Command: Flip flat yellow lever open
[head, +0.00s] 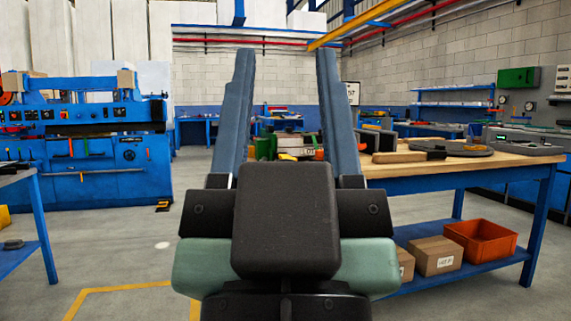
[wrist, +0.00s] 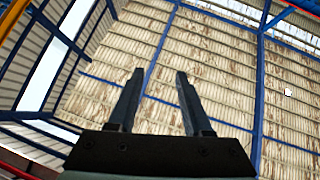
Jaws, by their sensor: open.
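My gripper (head: 285,62) is open and empty in the middle of the head view, its two long blue-grey fingers pointing up. In the wrist view my gripper (wrist: 160,76) also shows open, with only the roof behind it. A blue machine (head: 85,140) stands at the left of the head view, well apart from my gripper. Small coloured handles show on its front, including a small yellow-orange one (head: 82,177) low down. It is too small to tell whether this is the flat yellow lever or how it is set.
A wooden-topped workbench (head: 470,168) with tools stands close on the right. An orange bin (head: 482,240) and cardboard boxes (head: 437,255) sit on its lower shelf. A blue-framed table (head: 40,225) is at the left edge. Open floor (head: 130,250) lies between that table and my arm.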

